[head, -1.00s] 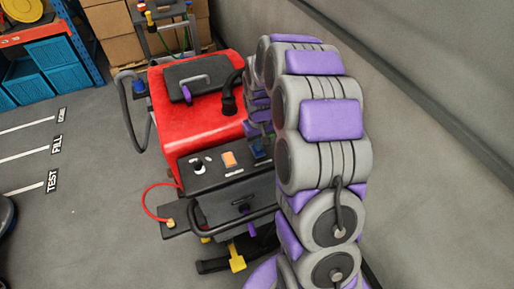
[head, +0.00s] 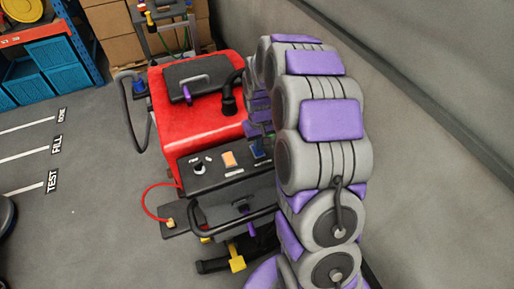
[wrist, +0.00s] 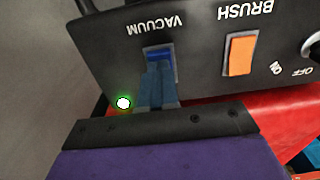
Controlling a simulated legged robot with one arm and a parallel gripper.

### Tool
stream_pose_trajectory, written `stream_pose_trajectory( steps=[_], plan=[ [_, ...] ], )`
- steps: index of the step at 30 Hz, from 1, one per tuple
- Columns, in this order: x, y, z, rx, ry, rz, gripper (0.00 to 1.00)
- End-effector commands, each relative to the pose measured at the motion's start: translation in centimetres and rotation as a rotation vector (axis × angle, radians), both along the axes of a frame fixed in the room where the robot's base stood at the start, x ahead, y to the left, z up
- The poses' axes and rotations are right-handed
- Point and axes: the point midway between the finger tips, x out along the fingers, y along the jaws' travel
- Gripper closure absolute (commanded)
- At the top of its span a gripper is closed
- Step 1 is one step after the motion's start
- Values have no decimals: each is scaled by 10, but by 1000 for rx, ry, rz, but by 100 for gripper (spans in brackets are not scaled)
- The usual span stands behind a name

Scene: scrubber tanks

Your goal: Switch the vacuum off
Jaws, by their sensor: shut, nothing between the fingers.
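The blue VACUUM rocker switch (wrist: 159,54) sits on the black control panel (wrist: 205,85), its label upside down in the wrist view. My gripper (wrist: 157,88) is shut and empty, its blue fingertips right at the near edge of the switch and covering part of it. I cannot tell whether they touch it. A green light (wrist: 123,103) glows beside the fingers. In the head view the panel (head: 205,180) is on the back of the red scrubber (head: 195,130); my arm partly hides the panel's right end.
An orange BRUSH switch (wrist: 240,54) is beside the vacuum switch, with an ON/OFF knob (wrist: 313,45) beyond it. A black handlebar (head: 235,222) and a red hose (head: 150,195) are near the panel. A grey wall (head: 440,70) runs along the right.

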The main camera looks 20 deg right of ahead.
Motion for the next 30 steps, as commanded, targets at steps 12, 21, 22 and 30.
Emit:
stream_pose_trajectory(
  steps=[12,21,22,30],
  plan=[
    [0,0,0,0,0,0,100],
    [0,0,-1,0,0,0,100],
    [0,0,-1,0,0,0,100],
    [0,0,-5,0,0,0,100]
  ],
)
